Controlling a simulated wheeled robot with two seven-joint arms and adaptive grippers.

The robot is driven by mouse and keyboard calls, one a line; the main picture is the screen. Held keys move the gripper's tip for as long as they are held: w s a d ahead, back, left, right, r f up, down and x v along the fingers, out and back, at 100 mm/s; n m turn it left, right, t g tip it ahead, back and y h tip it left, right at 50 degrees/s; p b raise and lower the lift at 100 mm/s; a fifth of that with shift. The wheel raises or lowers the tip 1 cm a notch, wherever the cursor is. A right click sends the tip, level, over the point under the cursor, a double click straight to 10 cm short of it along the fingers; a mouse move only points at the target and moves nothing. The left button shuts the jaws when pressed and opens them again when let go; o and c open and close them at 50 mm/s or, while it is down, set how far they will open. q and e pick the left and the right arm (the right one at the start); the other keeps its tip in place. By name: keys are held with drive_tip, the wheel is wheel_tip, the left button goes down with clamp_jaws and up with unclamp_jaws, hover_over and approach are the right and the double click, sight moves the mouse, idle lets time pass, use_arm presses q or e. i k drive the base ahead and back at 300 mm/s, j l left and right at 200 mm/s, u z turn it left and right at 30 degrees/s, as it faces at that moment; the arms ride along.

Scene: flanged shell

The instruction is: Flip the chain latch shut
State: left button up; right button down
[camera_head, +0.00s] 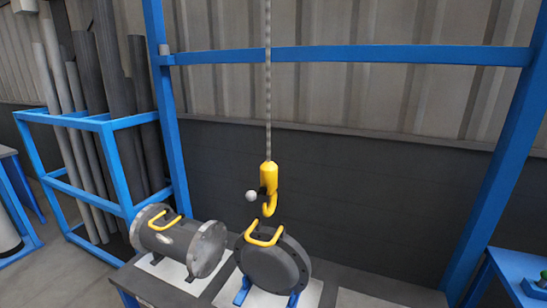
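A yellow chain hook (268,188) hangs from a grey chain (268,80) in the middle of the view. A small dark latch part (262,190) with a pale round knob (251,196) sticks out at the hook's left side. Whether the latch is open or closed is too small to tell. The hook's lower curve is close to the yellow handle (264,236) on top of a dark round flange (274,266). I cannot tell whether they touch. Neither of my grippers shows in the head view.
A grey flanged shell (180,240) with a yellow handle lies left of the dark flange on the same bench (160,292). A blue frame (350,54) spans behind. A blue rack with pipes (100,125) stands left, and a blue table (515,270) right.

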sight(251, 195)
drive_tip(key=i+j+z, duration=0.1)
drive_tip(key=j+z, duration=0.3)
drive_tip(key=j, duration=0.4)
drive_tip(key=j+z, duration=0.35)
drive_tip(key=j, duration=0.4)
